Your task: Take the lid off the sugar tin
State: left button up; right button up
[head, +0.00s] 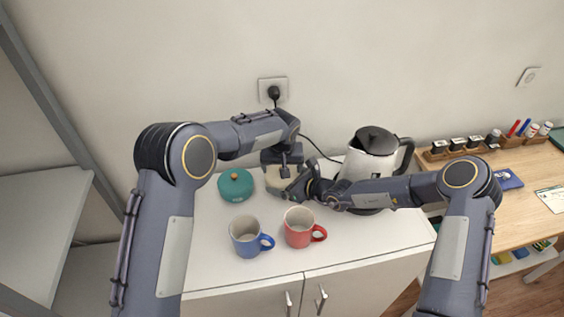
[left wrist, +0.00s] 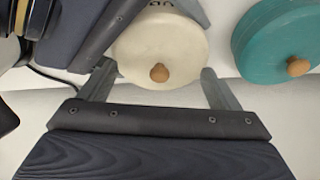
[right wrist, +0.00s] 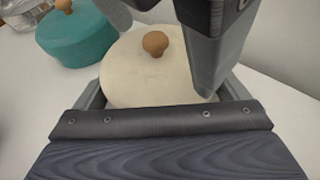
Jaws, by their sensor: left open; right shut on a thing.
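A round cream tin (head: 273,182) stands on the white counter, partly hidden by both grippers. Its cream lid (left wrist: 165,45) has a wooden knob (left wrist: 159,73); the knob also shows in the right wrist view (right wrist: 155,43). Part of some dark lettering shows at the tin's edge in the left wrist view, too little to read. My right gripper (right wrist: 163,90) is shut on the cream tin, one finger on each side. My left gripper (left wrist: 157,72) is open above the lid, its fingers apart on either side of the knob, not touching it.
A teal tin (head: 236,184) with a wooden knob stands left of the cream tin. A blue mug (head: 246,238) and a red mug (head: 298,228) stand in front. A kettle (head: 372,155) stands to the right, behind my right forearm. A wall socket (head: 272,90) holds a plug and cord.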

pick_arm(q)
jog(key=shift+f, duration=0.1)
jog(key=c, duration=1.2)
jog(key=shift+s+f, duration=0.1)
grip_shut()
pick_arm(e)
jog(key=shift+a+r, duration=0.1)
pick_arm(q)
jog(key=shift+f, duration=0.1)
jog(key=shift+r, duration=0.35)
jog(key=shift+s, duration=0.1)
pick_arm(e)
jog(key=shift+w, duration=0.1)
